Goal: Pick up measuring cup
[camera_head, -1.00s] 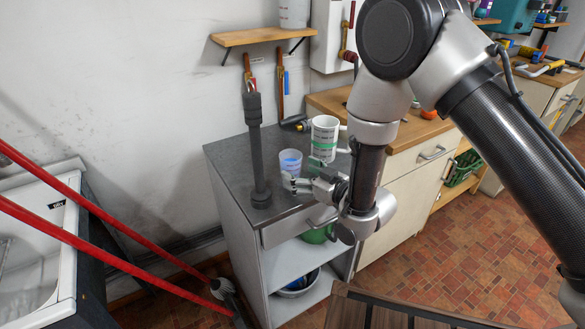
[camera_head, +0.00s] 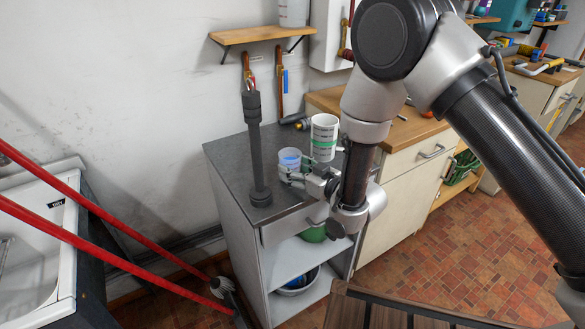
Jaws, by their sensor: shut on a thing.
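The measuring cup (camera_head: 289,156) is a small translucent cup with blue inside. It is upright above the grey top of a small cabinet. My gripper (camera_head: 294,172) reaches it from the right and is shut on it, with its fingers around the lower part. The fingers hide some of the cup's lower wall. I cannot tell whether its base still touches the counter.
A larger white jug (camera_head: 324,138) with a green band stands close behind on the right. A dark upright post (camera_head: 257,150) stands left of the cup on the grey counter (camera_head: 228,157). A wooden shelf (camera_head: 262,35) hangs above.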

